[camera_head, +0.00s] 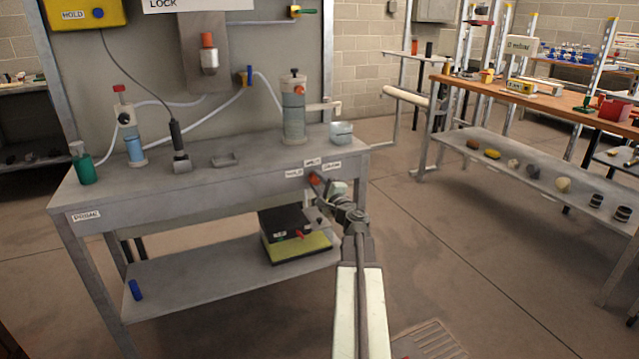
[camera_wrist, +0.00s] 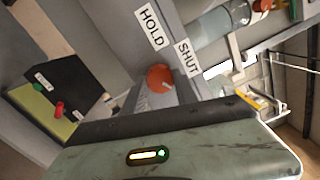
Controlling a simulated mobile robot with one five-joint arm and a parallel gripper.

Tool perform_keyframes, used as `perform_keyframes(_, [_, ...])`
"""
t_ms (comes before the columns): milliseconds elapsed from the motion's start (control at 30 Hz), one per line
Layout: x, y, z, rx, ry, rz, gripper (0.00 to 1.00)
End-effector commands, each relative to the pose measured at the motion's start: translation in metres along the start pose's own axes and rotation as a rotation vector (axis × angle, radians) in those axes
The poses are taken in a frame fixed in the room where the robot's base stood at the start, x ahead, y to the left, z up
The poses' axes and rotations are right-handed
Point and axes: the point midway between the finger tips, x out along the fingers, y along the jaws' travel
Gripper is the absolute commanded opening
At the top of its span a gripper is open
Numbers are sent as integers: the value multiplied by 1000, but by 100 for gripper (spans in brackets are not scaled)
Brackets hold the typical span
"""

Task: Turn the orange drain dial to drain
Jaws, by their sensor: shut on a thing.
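The orange drain dial (camera_head: 315,179) is on the front edge of the grey bench, near its right end. Labels HOLD (camera_head: 293,173), SHUT (camera_head: 312,162) and DRAIN (camera_head: 331,163) sit around and above it. In the wrist view the round orange dial (camera_wrist: 160,77) shows just beyond the dark edge of my gripper, below the HOLD (camera_wrist: 151,28) and SHUT (camera_wrist: 188,57) labels. My gripper (camera_head: 321,184) reaches the dial from the front right and is shut on it. The fingertips are small and partly hidden, and I cannot tell which label the dial points to.
On the bench (camera_head: 220,185) stand a grey-green cylinder (camera_head: 293,110), a small pale block (camera_head: 342,132) and a black-handled tool (camera_head: 179,145). A black and yellow-green box (camera_head: 295,240) is on the lower shelf. The floor to the right is open up to another workbench (camera_head: 540,97).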

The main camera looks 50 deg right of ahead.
Motion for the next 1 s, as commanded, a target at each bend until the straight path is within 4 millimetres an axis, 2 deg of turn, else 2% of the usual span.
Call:
perform_keyframes(167, [-1,1,0,0,-1,1,0])
perform_keyframes(200, [-1,0,0,0,-1,1,46])
perform_keyframes(233, [-1,0,0,0,-1,1,54])
perform_keyframes(267, [-1,0,0,0,-1,1,57])
perform_keyframes(567, [-1,0,0,0,0,0,57])
perform_keyframes(667, [-7,0,0,0,0,0,57])
perform_keyframes(767, [-21,1,0,0,1,0,57])
perform_keyframes(1000, [-70,1,0,0,2,0,57])
